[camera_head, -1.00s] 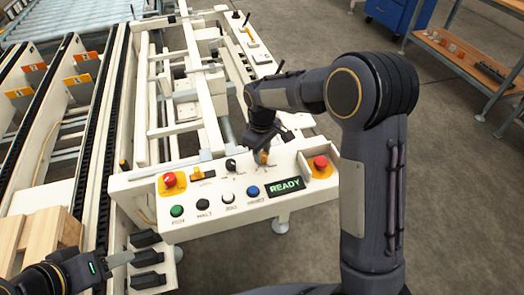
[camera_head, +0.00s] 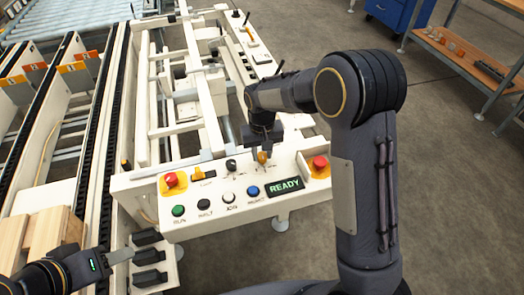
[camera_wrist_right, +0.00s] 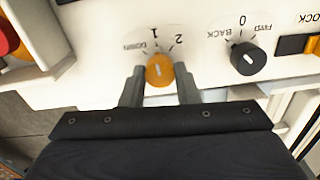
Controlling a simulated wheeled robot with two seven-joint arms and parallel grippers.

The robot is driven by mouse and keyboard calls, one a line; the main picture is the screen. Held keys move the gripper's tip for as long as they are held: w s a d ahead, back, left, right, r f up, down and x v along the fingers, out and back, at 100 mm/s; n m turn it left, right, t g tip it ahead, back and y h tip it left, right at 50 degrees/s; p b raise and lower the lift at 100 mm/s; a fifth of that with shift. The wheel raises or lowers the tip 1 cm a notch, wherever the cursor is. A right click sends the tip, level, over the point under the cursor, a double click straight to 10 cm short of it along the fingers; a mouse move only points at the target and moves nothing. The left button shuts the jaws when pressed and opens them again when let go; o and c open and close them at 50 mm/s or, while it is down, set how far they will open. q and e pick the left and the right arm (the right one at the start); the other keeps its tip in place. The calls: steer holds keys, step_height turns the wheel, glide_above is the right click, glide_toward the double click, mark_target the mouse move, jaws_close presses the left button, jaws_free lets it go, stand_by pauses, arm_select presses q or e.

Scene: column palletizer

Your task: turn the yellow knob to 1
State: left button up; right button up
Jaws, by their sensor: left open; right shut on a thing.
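The yellow knob (camera_wrist_right: 160,69) is on the white control panel (camera_head: 222,190); in the head view the knob (camera_head: 262,157) shows just below my right gripper. In the right wrist view, the marks DOWN, 1 and 2 are printed around it, and its white line points roughly toward the 1; the exact alignment is hard to tell. My right gripper (camera_wrist_right: 159,88) is shut on the yellow knob, one finger on each side. My left gripper (camera_head: 120,256) is open and empty at the lower left, beside the panel's grey blocks.
A black BACK/0/FWD knob (camera_wrist_right: 247,59) is beside the yellow knob. Red emergency buttons (camera_head: 171,179) (camera_head: 319,163) stand at both panel ends. A front row has green, black, white and blue buttons (camera_head: 253,191) and a READY display (camera_head: 286,186). Wooden blocks (camera_head: 48,232) are at the left.

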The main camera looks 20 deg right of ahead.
mark_target(262, 155)
steer(key=shift+m, duration=0.3)
steer(key=o, duration=1)
steer(key=shift+c, duration=0.2)
step_height(262, 155, up, 8)
steer(key=shift+f, duration=0.1)
